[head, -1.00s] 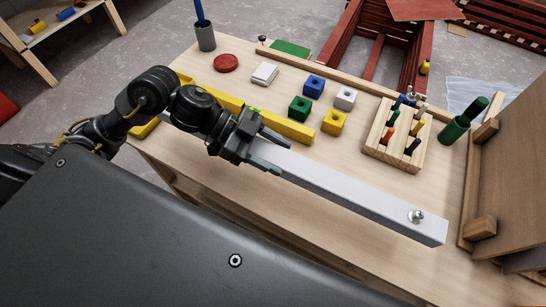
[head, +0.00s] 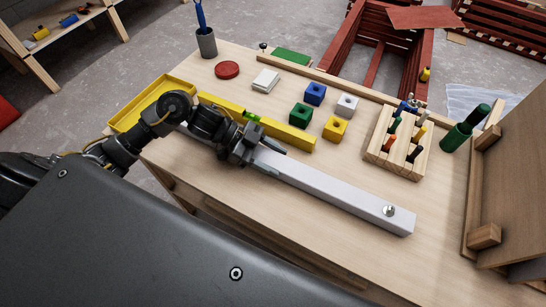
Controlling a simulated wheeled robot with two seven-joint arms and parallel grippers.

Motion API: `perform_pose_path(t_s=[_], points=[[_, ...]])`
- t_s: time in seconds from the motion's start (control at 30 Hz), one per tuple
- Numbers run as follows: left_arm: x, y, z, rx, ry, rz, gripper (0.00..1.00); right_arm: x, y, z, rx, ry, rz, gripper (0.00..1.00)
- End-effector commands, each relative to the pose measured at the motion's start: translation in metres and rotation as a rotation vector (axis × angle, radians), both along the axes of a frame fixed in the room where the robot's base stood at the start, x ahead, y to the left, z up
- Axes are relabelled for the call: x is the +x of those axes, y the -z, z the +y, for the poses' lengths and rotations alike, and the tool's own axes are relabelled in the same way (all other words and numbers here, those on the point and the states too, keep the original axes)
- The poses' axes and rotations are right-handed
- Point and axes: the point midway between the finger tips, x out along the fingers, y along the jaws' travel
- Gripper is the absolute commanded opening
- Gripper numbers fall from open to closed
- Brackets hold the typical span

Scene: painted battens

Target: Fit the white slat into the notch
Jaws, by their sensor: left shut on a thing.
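The white slat (head: 335,192) is a long pale bar lying lengthwise across the front of the workbench, with a metal knob (head: 389,210) near its right end. My left gripper (head: 267,158) is shut on the slat toward its left part; the arm hides the slat's far left end. I cannot tell whether the slat touches the bench top. At the right edge, an upright wooden panel (head: 520,190) carries wooden blocks (head: 484,236) with a gap between them. The slat's right end is apart from them. I cannot make out a notch for certain. My right gripper is not in view.
A yellow batten with a green vial (head: 290,136) lies just behind the slat. Coloured blocks (head: 335,128), a peg rack (head: 391,155) and a green cylinder (head: 457,136) stand behind. A yellow tray (head: 150,101) is at left. Bench top right of the slat is clear.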

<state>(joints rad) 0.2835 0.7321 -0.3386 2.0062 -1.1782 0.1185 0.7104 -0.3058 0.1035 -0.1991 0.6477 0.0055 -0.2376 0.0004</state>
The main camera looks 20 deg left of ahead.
Motion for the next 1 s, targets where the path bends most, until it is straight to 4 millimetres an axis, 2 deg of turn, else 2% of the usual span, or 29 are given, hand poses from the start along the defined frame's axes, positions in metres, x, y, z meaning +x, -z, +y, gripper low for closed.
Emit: perform_pose_path(t_s=[0.3, 0.33, 0.5, 0.8, 1.0], points=[[0.0, 0.001, 0.0, -0.003, 0.0, -0.003, 0.07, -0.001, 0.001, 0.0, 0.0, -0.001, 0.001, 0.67], [0.0, 0.002, 0.0, 0.0, 0.0, 0.0, 0.56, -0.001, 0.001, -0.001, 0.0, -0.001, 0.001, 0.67], [0.0, 0.002, 0.0, 0.0, 0.0, 0.0, 0.76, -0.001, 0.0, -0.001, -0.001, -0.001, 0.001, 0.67], [0.0, 0.0, 0.001, 0.001, 0.0, 0.0, 0.76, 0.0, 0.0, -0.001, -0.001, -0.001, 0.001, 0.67], [-0.003, -0.01, 0.026, 0.005, -0.002, 0.0, 0.76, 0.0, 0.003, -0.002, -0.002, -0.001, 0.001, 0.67]])
